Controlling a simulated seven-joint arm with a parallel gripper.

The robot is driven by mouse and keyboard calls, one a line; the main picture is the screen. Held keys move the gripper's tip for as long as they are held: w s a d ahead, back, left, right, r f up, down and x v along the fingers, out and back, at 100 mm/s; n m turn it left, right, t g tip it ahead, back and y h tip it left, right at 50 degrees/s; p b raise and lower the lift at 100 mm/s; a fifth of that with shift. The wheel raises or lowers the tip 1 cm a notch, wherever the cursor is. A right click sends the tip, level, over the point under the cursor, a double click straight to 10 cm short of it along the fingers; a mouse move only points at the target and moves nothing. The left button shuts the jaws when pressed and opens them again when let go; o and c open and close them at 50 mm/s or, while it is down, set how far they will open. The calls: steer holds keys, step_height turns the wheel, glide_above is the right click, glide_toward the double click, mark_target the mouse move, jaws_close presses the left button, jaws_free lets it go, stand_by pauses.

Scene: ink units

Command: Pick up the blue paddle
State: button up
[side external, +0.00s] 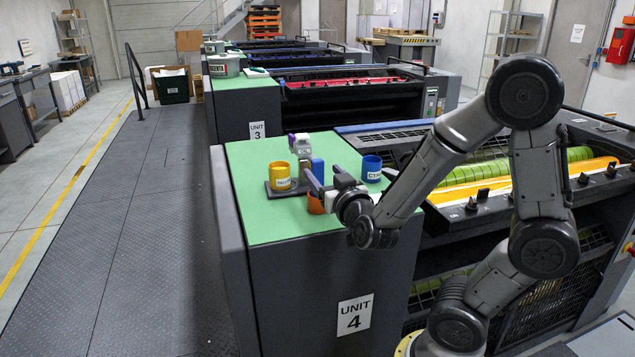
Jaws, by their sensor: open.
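A blue upright flat piece (318,166), which looks like the blue paddle, stands on the green top of unit 4 (262,222). Its lower part is partly hidden by my gripper. My gripper (319,181) is open and reaches in from the right, low over the green top, with its fingers close in front of the blue piece. Whether they touch it I cannot tell. A yellow can (280,177) sits on a dark tray (276,191) to the left. An orange can (315,205) is partly hidden below my gripper.
A blue can marked CYAN (371,169) stands right of my gripper. A white and purple item (300,145) is behind the blue piece. The press with yellow and green rollers (520,168) lies to the right. The green top's near left is clear.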

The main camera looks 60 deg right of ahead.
mark_target(318, 167)
steer(key=x, duration=0.3)
steer(key=shift+w+d, duration=0.1)
steer(key=shift+d, duration=0.1)
steer(key=shift+x, duration=2.65)
steer(key=shift+d+f, duration=0.1)
steer(key=shift+f, duration=0.1)
steer(key=shift+c, duration=0.3)
jaws_close()
